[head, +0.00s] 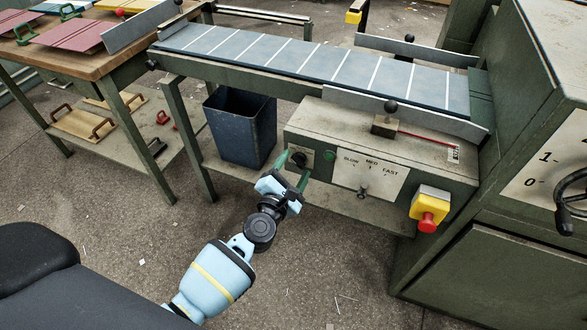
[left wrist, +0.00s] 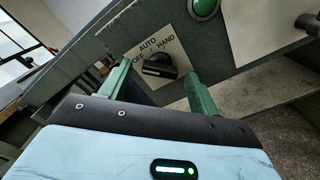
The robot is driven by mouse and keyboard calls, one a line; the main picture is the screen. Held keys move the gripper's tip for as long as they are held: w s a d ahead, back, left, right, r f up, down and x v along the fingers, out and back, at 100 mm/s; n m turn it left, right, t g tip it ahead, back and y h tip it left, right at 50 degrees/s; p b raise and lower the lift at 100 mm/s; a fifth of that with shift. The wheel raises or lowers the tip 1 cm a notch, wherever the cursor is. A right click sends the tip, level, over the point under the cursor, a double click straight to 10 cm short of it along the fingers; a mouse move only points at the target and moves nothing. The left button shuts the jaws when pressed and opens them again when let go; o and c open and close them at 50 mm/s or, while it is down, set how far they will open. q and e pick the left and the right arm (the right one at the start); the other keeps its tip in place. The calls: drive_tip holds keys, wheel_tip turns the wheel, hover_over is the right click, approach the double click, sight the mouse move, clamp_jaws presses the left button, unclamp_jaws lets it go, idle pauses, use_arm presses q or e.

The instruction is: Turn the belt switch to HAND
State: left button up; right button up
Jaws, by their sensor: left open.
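The belt switch (head: 299,158) is a black knob on a pale plate at the left end of the green control box. In the left wrist view the knob (left wrist: 160,66) sits below the words OFF, AUTO and HAND on its plate (left wrist: 178,50). A pale line shows on the knob; I cannot tell surely which word it points to. My left gripper (head: 293,170) is open in front of the switch. Its green fingers (left wrist: 160,85) stand on either side of the knob, with a gap visible to each side. My right gripper is not in view.
A green button (head: 328,155) is close to the right of the switch. Further right are a speed plate (head: 370,178) with a small lever and a red stop button (head: 428,222) on yellow. The conveyor belt (head: 320,62) runs above, and a blue bin (head: 240,128) stands behind left.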

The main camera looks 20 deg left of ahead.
use_arm(q)
drive_tip(key=c, duration=1)
